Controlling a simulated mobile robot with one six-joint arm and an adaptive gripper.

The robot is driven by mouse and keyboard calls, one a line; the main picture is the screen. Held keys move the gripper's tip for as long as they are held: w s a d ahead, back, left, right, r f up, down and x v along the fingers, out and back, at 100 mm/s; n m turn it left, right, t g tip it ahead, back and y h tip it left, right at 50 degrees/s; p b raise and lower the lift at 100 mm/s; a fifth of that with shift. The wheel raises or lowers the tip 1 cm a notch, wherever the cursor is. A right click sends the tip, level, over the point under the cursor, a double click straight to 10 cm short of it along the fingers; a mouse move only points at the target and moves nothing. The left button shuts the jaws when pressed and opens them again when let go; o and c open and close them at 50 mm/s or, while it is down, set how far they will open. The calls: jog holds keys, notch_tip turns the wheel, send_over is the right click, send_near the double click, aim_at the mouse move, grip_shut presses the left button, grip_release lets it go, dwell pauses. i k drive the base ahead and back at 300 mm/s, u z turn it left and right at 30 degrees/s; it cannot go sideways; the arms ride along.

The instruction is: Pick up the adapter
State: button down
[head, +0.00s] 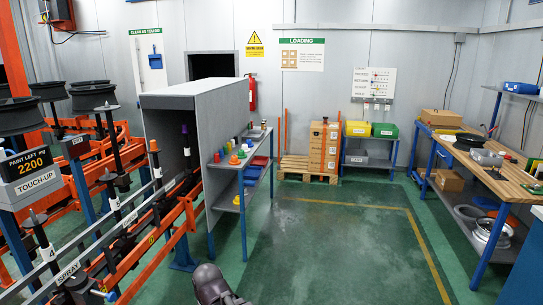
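Several small coloured cone- or cap-shaped pieces stand on the grey side shelf (252,172) at the centre-left. They include an orange one (234,160), a red one (217,158) and a blue one (249,126). I cannot tell which piece, if any, is the adapter. Upright spindles (113,195) with dark and pale sleeves stand along the orange rail at the left. A dark rounded part of my arm shows at the bottom centre, well short of the shelf. My gripper's fingers do not show.
The orange conveyor frame (150,245) with wheels on top fills the left. A grey booth (195,100) adjoins the shelf. A wooden workbench (490,170) with boxes runs along the right. The green floor (340,235) between is clear.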

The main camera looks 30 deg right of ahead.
aim_at(242, 155)
jog(key=z, duration=0.7)
jog(key=k, duration=1)
jog(key=u, duration=0.1)
jog(key=i, duration=0.9)
jog(key=z, duration=0.05)
